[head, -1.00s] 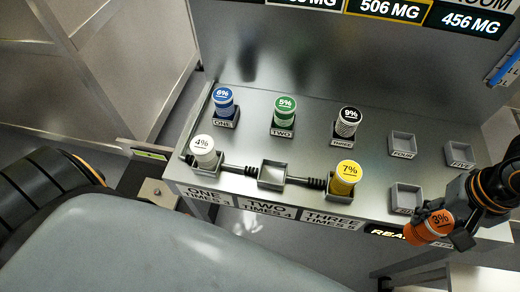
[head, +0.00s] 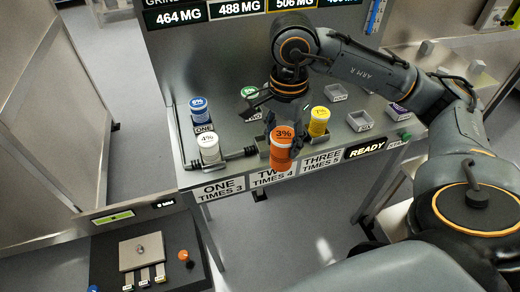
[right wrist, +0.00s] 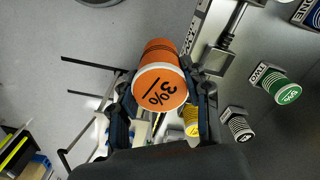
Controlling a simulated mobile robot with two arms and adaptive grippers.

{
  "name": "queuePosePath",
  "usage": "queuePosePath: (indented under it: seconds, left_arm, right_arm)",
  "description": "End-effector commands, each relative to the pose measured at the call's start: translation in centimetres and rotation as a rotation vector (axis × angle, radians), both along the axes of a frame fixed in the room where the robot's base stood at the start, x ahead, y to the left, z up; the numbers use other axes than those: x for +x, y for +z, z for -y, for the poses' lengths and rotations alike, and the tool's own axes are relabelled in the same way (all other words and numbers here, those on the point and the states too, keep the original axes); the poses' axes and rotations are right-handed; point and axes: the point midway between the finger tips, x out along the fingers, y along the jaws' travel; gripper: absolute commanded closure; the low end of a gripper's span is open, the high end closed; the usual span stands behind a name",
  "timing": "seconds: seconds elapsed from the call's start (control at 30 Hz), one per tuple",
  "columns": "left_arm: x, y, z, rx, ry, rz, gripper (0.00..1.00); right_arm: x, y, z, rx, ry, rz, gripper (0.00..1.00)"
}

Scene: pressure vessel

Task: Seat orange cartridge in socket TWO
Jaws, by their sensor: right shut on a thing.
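The orange cartridge (head: 282,150), marked 3%, is held in my right gripper (head: 276,121). It hangs upright, slightly tilted, at the front edge of the bench, above the TWO TIMES 4 label (head: 272,178). The right wrist view shows the fingers (right wrist: 163,100) shut on either side of the orange cartridge (right wrist: 160,70). Front-row socket TWO (head: 262,145) lies between the white 4% cartridge (head: 209,149) and the yellow 7% cartridge (head: 319,122). It is mostly hidden behind the orange cartridge, and the gap between them cannot be judged. My left gripper is not in view.
Blue 6% (head: 200,112) and green 5% (head: 249,92) cartridges stand behind. Empty sockets (head: 360,121) and a purple cartridge (head: 399,108) are to the right. A READY sign (head: 367,148) is on the front edge. A dark panel (head: 105,255) is lower left.

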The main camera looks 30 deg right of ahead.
Motion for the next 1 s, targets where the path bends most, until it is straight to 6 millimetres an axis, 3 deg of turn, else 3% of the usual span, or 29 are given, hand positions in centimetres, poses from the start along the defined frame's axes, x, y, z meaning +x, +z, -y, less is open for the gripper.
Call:
queuePosePath:
  seconds: [0.2,0.33,0.43,0.7,1.0]
  left_arm:
    - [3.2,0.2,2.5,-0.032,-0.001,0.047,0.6]
    - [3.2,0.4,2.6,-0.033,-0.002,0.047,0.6]
    - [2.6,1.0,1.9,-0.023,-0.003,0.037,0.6]
    - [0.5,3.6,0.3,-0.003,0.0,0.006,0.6]
    - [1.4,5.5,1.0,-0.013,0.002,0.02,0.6]
  right_arm:
    - [-0.3,1.9,2.7,-0.003,-0.351,0.0,0.96]
    - [-0.1,2.3,3.2,-0.003,-0.427,0.0,0.96]
    - [1.3,2.0,3.4,-0.001,-0.441,-0.002,0.96]
    - [7.7,-0.7,4.0,-0.001,-0.439,-0.003,0.96]
    - [12.3,-5.8,4.6,-0.003,-0.436,-0.001,0.96]
